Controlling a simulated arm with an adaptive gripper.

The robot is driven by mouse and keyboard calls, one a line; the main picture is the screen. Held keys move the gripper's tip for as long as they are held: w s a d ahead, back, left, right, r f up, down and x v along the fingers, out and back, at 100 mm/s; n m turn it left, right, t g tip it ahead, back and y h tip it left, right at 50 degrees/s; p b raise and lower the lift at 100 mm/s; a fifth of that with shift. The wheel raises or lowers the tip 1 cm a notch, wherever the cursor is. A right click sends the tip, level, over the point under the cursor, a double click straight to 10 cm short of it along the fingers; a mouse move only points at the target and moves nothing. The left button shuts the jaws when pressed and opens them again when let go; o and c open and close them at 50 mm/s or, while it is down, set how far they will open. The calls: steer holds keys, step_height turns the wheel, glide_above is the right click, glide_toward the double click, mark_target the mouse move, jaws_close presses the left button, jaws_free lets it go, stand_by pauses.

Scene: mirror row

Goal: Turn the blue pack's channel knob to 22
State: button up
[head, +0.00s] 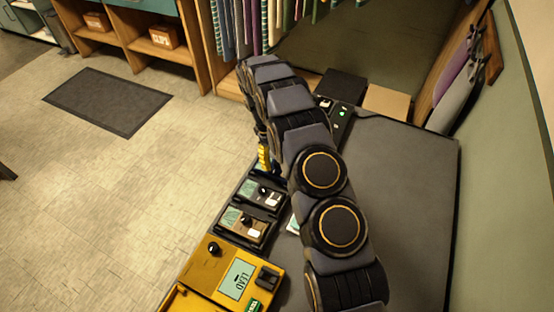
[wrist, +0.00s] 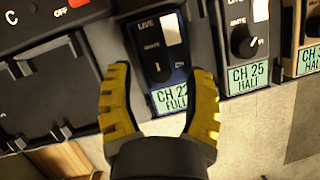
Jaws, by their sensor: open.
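The blue pack (wrist: 181,74) sits in the charger row, in the middle of the wrist view. Its display (wrist: 170,98) appears to read CH 22 FULL, with the right edge close to a finger. Its dark knob (wrist: 160,70) is below the LIVE/MUTE switch (wrist: 171,28). My gripper (wrist: 158,74) is open, with its yellow fingers on either side of the knob; whether they touch the pack is unclear. In the head view my gripper (head: 265,158) is over the row, and my arm hides most of the blue pack.
A dark pack (wrist: 242,45) reading CH 25 stands right of the blue one, then a brown pack (wrist: 308,45). An empty bay (wrist: 45,85) lies left. In the head view a yellow case (head: 205,270) with a LEAD label is at the near end. Floor is left.

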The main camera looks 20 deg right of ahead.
steer(key=v, duration=1.1)
steer(key=shift+r, duration=0.2)
steer(key=s+a+r+m+t, duration=0.1)
steer(key=s+a+r+m, duration=0.15)
steer(key=s+r, duration=1.35)
steer(key=s+a+m+t+y, duration=0.1)
steer(key=s+a+m, duration=0.1)
steer(key=s, duration=1.9)
steer(key=shift+s+a+f+y, duration=0.2)
steer(key=shift+a+f+y, duration=0.15)
steer(key=shift+a, duration=0.2)
